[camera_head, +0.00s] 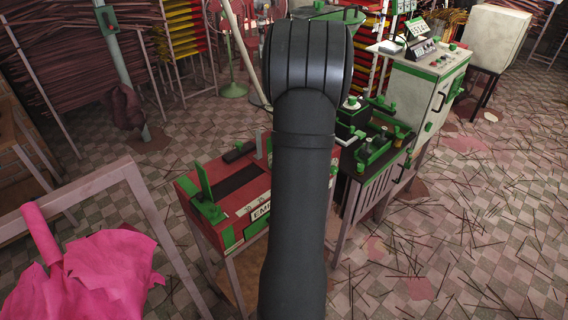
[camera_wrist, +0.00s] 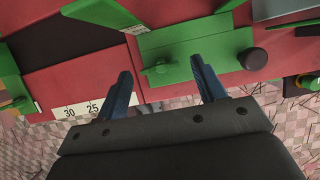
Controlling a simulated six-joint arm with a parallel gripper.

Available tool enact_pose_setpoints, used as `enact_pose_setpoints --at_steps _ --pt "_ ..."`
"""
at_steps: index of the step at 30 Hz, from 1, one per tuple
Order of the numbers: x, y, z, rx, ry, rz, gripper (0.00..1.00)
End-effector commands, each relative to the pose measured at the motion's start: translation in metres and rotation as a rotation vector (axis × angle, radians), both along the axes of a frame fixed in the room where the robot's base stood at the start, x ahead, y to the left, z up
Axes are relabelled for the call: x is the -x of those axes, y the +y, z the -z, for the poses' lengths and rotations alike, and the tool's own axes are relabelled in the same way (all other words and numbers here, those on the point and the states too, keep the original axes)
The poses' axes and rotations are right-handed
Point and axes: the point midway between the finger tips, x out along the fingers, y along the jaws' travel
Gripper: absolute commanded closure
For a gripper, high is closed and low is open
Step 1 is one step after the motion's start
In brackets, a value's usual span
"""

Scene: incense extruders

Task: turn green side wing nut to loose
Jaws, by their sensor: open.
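In the wrist view a small green piece, which looks like the side wing nut (camera_wrist: 158,70), sits at the front edge of a flat green plate (camera_wrist: 190,45) on the red machine. My gripper (camera_wrist: 163,74) is open, with one blue finger to the left of this piece and one to the right. The fingers look apart from it; their depth relative to it is hard to tell. In the head view my arm hides the gripper and that part of the red machine (camera_head: 185,187).
A black round knob (camera_wrist: 252,58) is right of the plate. A white scale (camera_wrist: 85,108) marked 25 and 30 is at left. In the head view a pink cloth (camera_head: 85,275) is at lower left, a green-and-white cabinet (camera_head: 430,90) at upper right. Thin sticks litter the floor.

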Motion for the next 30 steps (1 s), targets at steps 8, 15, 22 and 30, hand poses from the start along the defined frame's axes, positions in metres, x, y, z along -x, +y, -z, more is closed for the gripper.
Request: enact_pose_setpoints --at_steps 8,15,22,30 --pt "-0.0037 0.0038 0.0126 -0.001 -0.001 0.0 0.36" --pt "-0.0037 0.0038 0.0124 0.0 0.0 0.0 0.44" --pt "-0.0036 0.0038 0.0123 0.0 0.0 0.0 0.81" --pt "-0.0038 0.0032 0.0123 0.0 0.0 -0.031 0.81"
